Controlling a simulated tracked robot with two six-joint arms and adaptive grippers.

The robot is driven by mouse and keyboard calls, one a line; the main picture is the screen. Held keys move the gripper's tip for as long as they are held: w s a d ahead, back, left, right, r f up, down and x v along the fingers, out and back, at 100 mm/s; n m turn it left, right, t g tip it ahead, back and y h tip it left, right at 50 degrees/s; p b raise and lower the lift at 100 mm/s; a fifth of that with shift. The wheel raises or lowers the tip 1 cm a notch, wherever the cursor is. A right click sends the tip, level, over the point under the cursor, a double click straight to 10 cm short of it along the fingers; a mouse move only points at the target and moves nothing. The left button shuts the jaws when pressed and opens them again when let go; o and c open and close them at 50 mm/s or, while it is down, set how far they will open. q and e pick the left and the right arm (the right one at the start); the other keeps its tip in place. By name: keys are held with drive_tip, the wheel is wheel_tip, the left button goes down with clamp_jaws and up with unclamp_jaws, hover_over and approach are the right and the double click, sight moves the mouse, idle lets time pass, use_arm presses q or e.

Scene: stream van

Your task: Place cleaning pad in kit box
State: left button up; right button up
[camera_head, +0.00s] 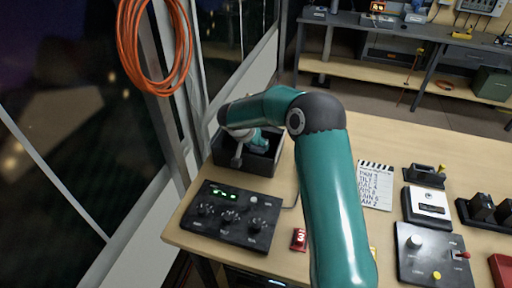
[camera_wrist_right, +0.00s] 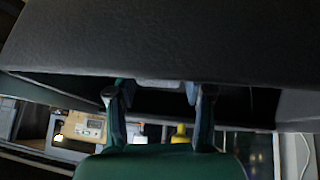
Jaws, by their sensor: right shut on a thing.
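The kit box (camera_head: 262,168) is an open dark box at the far left corner of the wooden table. My right gripper (camera_head: 238,158) is down at the box's opening, partly hidden by its own arm. In the right wrist view its two fingers (camera_wrist_right: 160,98) are shut on a pale thing, which I take to be the cleaning pad (camera_wrist_right: 160,84); only a narrow edge of it shows. A large dark surface, seemingly the box, fills the top of that view. Whether the pad touches the box floor I cannot tell. My left gripper is out of view.
A black control panel (camera_head: 229,217) with knobs stands just in front of the box. A clapperboard (camera_head: 375,187), a red numbered block (camera_head: 299,239) and a grey switch panel (camera_head: 430,262) are to the right. Window posts rise close beside the box at left.

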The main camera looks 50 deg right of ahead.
drive_tip(key=shift+f, duration=0.95)
drive_tip(key=shift+c, duration=0.4)
drive_tip(key=shift+f, duration=0.15)
drive_tip(key=o, duration=1)
